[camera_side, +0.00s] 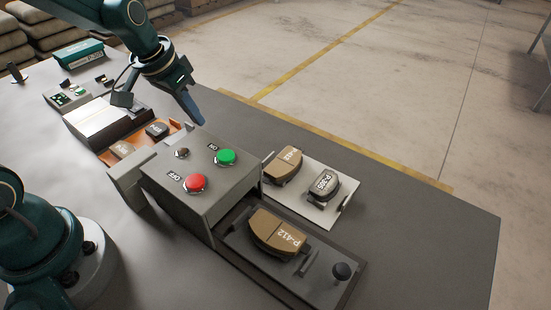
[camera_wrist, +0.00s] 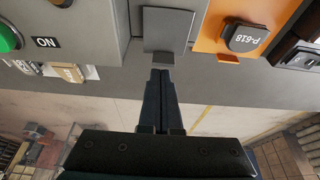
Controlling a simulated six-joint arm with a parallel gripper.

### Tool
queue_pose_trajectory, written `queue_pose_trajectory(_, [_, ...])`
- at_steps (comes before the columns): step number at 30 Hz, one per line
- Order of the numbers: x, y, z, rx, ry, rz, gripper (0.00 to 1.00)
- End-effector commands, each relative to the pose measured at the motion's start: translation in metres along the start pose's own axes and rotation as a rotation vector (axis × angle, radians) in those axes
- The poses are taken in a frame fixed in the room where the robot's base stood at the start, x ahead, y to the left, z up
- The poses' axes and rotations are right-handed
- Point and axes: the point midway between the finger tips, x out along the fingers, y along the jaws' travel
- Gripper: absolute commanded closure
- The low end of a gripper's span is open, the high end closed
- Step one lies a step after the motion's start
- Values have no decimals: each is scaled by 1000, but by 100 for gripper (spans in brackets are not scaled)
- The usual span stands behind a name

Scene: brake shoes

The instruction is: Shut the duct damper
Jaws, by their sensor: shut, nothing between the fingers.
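My gripper (camera_side: 199,121) is shut and empty, pointing down just behind the grey control box (camera_side: 205,205). In the wrist view its closed fingertips (camera_wrist: 160,73) are at the lip of a grey plate (camera_wrist: 168,27), which looks like the duct damper. The plate stands between the grey box and the orange tray. I cannot tell whether the fingertips touch the lip. In the side view the plate is not clearly made out, so how far it is open cannot be told.
The box carries a green button (camera_side: 226,157) and a red button (camera_side: 195,183). An orange tray (camera_wrist: 215,42) holds brake shoes. A white plate (camera_side: 318,215) holds two shoes, and a tan shoe (camera_side: 277,232) lies on a dark fixture. The table's right end is clear.

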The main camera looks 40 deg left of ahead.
Motion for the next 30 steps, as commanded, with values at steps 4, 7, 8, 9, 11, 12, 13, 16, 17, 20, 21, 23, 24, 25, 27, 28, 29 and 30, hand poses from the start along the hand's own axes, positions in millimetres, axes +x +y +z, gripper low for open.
queue_pose_trajectory(4, [-2, 0, 4, -1, 0, 0, 100])
queue_pose_trajectory(7, [-2, 0, 5, -1, 0, 0, 100])
queue_pose_trajectory(8, [-2, 0, 5, -1, 0, 0, 100])
queue_pose_trajectory(9, [-2, 0, 5, -1, 0, 0, 100])
queue_pose_trajectory(11, [-2, 0, 5, -1, 0, 0, 100])
queue_pose_trajectory(12, [-2, 0, 5, -1, 0, 0, 100])
queue_pose_trajectory(13, [-2, 0, 5, -1, 0, 0, 100])
queue_pose_trajectory(16, [-3, 0, 7, -1, 0, 0, 100])
queue_pose_trajectory(17, [-4, 0, 9, -1, 0, 0, 100])
queue_pose_trajectory(20, [-8, 0, 19, -2, -1, 1, 100])
queue_pose_trajectory(21, [-9, 0, 24, -1, 0, 1, 100])
queue_pose_trajectory(23, [-11, 0, 30, -3, -1, 1, 100])
queue_pose_trajectory(24, [-12, 0, 33, -2, -1, 1, 100])
queue_pose_trajectory(25, [-13, 0, 35, -2, -1, 1, 100])
queue_pose_trajectory(27, [-14, 0, 38, -1, 0, 0, 100])
queue_pose_trajectory(28, [-14, 0, 39, 0, -1, 1, 100])
queue_pose_trajectory(29, [-14, 0, 40, 0, -2, 1, 100])
queue_pose_trajectory(30, [-14, 0, 41, 1, -3, 1, 100])
